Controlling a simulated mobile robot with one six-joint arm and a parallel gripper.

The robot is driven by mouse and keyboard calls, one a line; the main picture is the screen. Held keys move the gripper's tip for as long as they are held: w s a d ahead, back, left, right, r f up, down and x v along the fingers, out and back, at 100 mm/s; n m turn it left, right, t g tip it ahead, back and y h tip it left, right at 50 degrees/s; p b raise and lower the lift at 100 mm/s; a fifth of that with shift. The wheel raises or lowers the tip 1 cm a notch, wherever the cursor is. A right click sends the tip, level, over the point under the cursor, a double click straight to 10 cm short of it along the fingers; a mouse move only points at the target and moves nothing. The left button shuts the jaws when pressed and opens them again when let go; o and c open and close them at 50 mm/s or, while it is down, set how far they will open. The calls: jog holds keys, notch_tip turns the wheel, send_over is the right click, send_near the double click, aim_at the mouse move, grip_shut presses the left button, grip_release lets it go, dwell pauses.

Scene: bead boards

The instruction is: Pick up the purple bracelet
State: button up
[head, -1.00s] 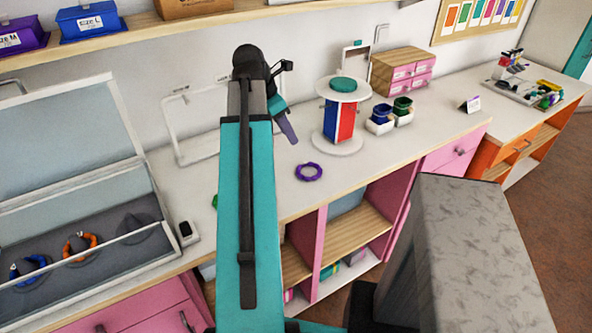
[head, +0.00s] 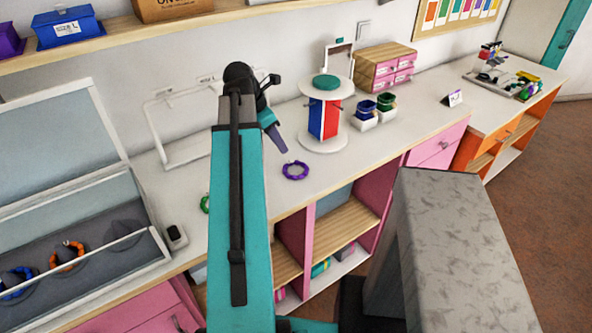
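The purple bracelet (head: 295,171) lies flat on the white counter, right of my arm and in front of the round display stand. My gripper (head: 279,142) hangs at the end of my teal arm, above the counter and up and left of the bracelet in the picture. It is apart from the bracelet. Its fingers are small and seen from the side, so I cannot tell whether they are open or shut.
A red and blue display stand (head: 324,117) stands just behind the bracelet. A white frame rack (head: 177,158) is behind my arm. A green bracelet (head: 205,204) is partly hidden by my arm. An open display case (head: 75,225) is at left. Counter right of the bracelet is clear.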

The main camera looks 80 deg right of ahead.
aim_at(291, 162)
jog(key=shift+x, duration=2)
jog(key=shift+p+x, duration=1.05)
jog(key=shift+x, duration=1.6)
jog(key=shift+s+r, duration=0.1)
grip_shut()
